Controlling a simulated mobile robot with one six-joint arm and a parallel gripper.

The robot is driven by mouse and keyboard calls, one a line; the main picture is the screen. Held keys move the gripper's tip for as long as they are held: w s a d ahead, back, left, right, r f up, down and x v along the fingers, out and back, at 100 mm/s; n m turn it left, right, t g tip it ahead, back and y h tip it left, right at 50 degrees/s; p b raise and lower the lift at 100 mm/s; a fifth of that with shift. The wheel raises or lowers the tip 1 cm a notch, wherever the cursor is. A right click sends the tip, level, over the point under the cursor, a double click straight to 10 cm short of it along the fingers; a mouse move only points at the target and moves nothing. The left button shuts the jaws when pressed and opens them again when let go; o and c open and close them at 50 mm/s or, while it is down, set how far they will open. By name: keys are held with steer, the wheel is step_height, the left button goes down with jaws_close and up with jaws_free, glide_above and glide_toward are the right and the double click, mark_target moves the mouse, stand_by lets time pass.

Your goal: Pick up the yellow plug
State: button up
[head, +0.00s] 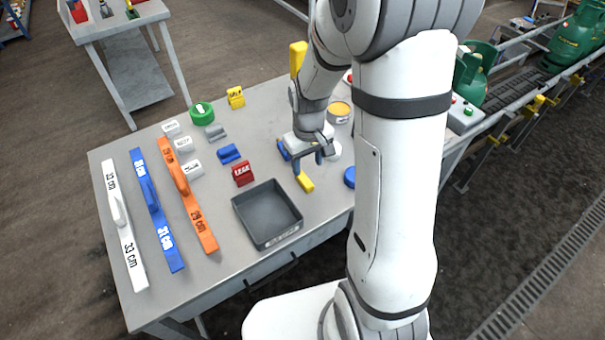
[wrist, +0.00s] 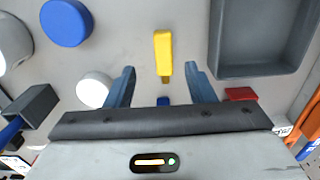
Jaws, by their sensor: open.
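A small yellow plug (head: 304,182) lies on the grey table, just right of the dark tray. My gripper (head: 308,158) is over the table just behind it, pointing down. In the wrist view the yellow plug (wrist: 163,50) appears ahead of the gap between my two blue fingers (wrist: 160,72). The fingers are open and apart, with nothing held between them. The plug's near end is narrower and lies between the fingertips in the picture; the height gap cannot be judged.
The dark tray (head: 267,213) is left of the plug; a red block (head: 243,173) stands behind the tray. A blue disc (head: 349,177) is to the right. Long white, blue and orange bars lie at the left. A yellow block (head: 236,97) stands at the back.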

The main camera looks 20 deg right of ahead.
mark_target(306, 181)
steer(key=f, duration=0.7)
steer(key=shift+s+a, duration=0.1)
steer(key=shift+a, duration=0.15)
steer(key=c, duration=1.1)
